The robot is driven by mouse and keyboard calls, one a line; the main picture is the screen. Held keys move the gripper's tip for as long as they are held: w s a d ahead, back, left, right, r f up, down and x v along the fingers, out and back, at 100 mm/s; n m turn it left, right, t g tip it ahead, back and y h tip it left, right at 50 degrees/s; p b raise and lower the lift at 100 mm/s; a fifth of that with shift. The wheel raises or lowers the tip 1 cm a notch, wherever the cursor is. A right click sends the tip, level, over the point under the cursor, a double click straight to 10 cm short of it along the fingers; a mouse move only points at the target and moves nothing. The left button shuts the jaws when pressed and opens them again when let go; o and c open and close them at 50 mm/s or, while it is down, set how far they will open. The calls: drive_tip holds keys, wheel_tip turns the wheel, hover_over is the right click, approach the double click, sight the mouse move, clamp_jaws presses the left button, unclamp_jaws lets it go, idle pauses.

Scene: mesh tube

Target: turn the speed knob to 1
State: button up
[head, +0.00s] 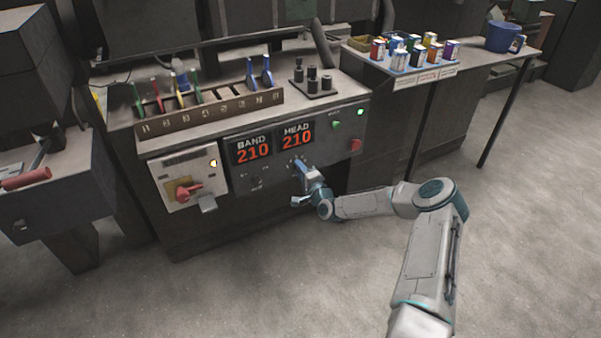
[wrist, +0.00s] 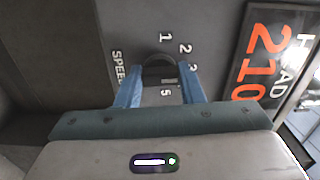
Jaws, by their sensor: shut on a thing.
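The speed knob (wrist: 159,60) is a dark round knob on the grey machine panel in the wrist view. The label SPEED (wrist: 118,70) is beside it, with the numbers 1, 2 and 3 around its upper side and a 5 between the fingers. My gripper (wrist: 160,78) has its two blue fingers on either side of the knob and is shut on it. Which number the knob points to cannot be made out. In the head view my gripper (head: 299,165) is at the panel below the HEAD display, and it hides the knob.
The BAND display (head: 252,150) and HEAD display (head: 297,136) both read 210. A red rotary switch (head: 187,190) is to the left, and a green button (head: 336,125) and red button (head: 356,145) are to the right. The floor in front is clear.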

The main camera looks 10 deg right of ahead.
drive_tip(key=n+b, duration=0.4)
drive_tip(key=shift+f, duration=0.25)
drive_tip(key=n+b, duration=0.7)
drive_tip(key=n, duration=0.1)
drive_tip(key=shift+f+b, duration=0.1)
drive_tip(key=shift+b, duration=0.2)
drive_tip(key=n+b, duration=0.3)
drive_tip(key=shift+r, duration=0.2)
drive_tip(key=o, duration=1)
drive_tip(key=shift+s, duration=0.1)
drive_tip(key=p+v, duration=0.2)
drive_tip(key=v, duration=1.1)
drive_tip(key=shift+s+d+r, duration=0.1)
drive_tip(key=shift+s+d, duration=0.05)
drive_tip(key=shift+s, duration=0.15)
